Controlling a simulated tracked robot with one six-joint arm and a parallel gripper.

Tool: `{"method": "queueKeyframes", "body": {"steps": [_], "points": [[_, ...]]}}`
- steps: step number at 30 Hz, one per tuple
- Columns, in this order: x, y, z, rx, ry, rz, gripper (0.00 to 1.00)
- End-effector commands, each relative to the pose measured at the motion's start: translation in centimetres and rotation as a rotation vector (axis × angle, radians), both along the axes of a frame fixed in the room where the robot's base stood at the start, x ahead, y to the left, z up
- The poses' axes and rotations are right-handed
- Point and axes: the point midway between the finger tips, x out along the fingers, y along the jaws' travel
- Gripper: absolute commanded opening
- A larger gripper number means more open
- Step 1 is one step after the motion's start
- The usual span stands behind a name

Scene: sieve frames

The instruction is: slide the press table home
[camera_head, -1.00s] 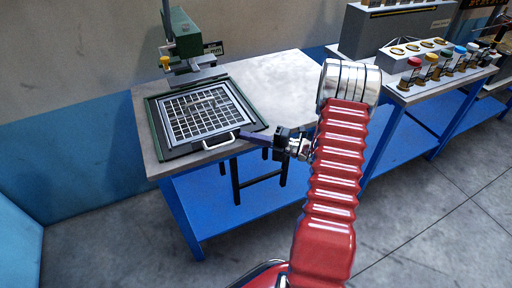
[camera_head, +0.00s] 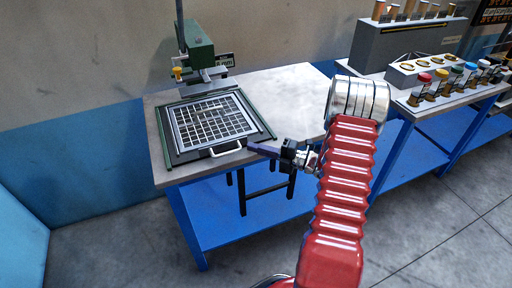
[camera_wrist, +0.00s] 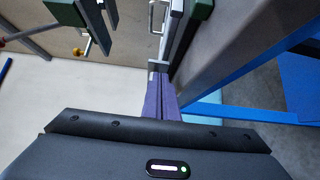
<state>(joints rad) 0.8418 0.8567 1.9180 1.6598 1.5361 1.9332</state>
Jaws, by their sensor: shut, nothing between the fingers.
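The press table (camera_head: 187,155) is a dark sliding plate between green rails on the bench, below the green press (camera_head: 199,47). A silver-framed black grid (camera_head: 212,120) lies on it. Its pale handle (camera_head: 227,151) sticks out at the front edge; it also shows in the wrist view (camera_wrist: 157,17). My gripper (camera_head: 250,147) is shut and empty, its purple fingers just right of the handle at the table's front edge. In the wrist view the fingers (camera_wrist: 160,76) lie together, pointing toward the table's edge. I cannot tell whether they touch it.
The grey bench top (camera_head: 285,92) is clear to the right of the rails. A yellow knob (camera_head: 177,72) sits at the press's left. At the right, a second bench holds a row of jars with coloured caps (camera_head: 441,82) and a grey rack (camera_head: 405,42). A wall stands behind.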

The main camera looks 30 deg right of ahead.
Motion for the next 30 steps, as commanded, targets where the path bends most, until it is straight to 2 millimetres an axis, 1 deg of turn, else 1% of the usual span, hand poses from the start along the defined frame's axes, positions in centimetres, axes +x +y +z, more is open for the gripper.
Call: {"method": "queueKeyframes", "body": {"steps": [4, 6, 18, 24, 30], "points": [[-1.9, 0.4, -0.1, 0.006, 0.003, 0.002, 0.00], [-2.9, -0.7, -0.2, 0.005, 0.003, -0.004, 0.00], [-8.1, -4.4, -0.2, 0.006, 0.005, -0.001, 0.00], [-9.6, -5.3, -0.2, 0.008, 0.005, 0.004, 0.00], [-9.9, -5.4, -0.2, 0.008, 0.005, 0.006, 0.00]]}}
